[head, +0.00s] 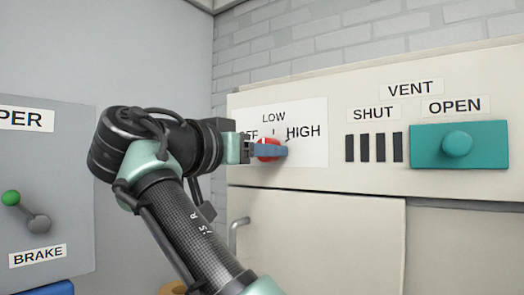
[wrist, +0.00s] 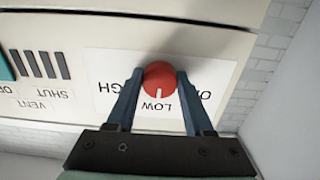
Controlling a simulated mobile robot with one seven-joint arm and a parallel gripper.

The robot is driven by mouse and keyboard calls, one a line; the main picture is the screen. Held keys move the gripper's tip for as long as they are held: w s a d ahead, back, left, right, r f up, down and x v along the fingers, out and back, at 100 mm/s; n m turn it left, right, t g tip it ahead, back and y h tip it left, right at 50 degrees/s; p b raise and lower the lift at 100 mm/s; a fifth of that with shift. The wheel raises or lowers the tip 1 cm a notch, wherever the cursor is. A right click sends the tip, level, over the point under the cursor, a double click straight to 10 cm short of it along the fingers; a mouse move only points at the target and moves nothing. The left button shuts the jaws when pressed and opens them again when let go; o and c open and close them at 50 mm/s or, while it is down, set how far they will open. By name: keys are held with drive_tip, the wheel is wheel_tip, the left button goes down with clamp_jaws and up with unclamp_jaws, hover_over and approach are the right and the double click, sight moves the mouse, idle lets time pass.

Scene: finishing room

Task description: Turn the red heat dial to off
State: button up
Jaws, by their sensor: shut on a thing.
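The red heat dial (head: 266,142) is on a white label plate at the upper left of the cream cabinet. It also shows in the wrist view (wrist: 160,75), upside down, with its white mark toward LOW. My gripper (head: 283,151) comes in from the left in the head view. In the wrist view my gripper (wrist: 163,71) has one blue finger on each side of the dial, shut on it. The plate reads LOW at the top and HIGH at the right. The OFF word at the left is partly hidden behind my gripper.
A teal vent slider (head: 458,143) with a round knob sits at OPEN, right of dark slots (head: 372,148). A cabinet handle (head: 236,235) sticks out below the dial. A grey panel (head: 60,150) with a green-knobbed brake lever (head: 25,210) stands at left.

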clamp_jaws()
drive_tip(key=shift+n, duration=0.3)
drive_tip(key=n+b, duration=0.2)
drive_tip(key=n, duration=0.9)
drive_tip(key=shift+s+r, duration=0.1)
drive_tip(key=shift+r, duration=0.05)
drive_tip(key=shift+n, duration=0.3)
drive_tip(key=o, duration=0.9)
unclamp_jaws()
